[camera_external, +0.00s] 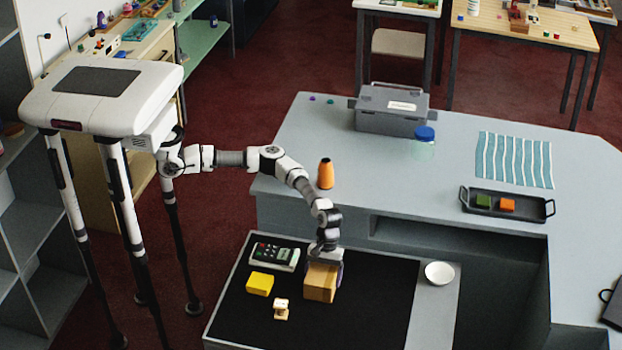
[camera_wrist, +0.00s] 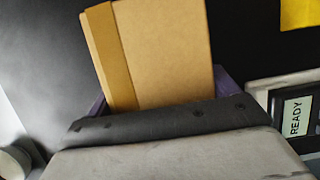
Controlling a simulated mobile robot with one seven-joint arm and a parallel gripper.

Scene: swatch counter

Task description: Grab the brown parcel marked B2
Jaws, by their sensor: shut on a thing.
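A brown parcel (camera_external: 319,283) is on or just above the black mat (camera_external: 385,300) of the low counter; I cannot tell whether it touches the mat. My gripper (camera_external: 324,272) is over it from above and shut on it, with a purple finger beside its right side. In the wrist view the parcel (camera_wrist: 165,50) fills the middle, between the purple fingers of my gripper (camera_wrist: 160,95). A darker tape strip runs along its left part. No B2 mark shows on the faces in view.
A yellow block (camera_external: 260,284), a small cream piece (camera_external: 281,309) and a card terminal (camera_external: 274,256) with a READY display lie left of the parcel. A white bowl (camera_external: 439,273) stands at the right. An orange bottle (camera_external: 326,174) stands behind on the higher counter. The mat's right part is clear.

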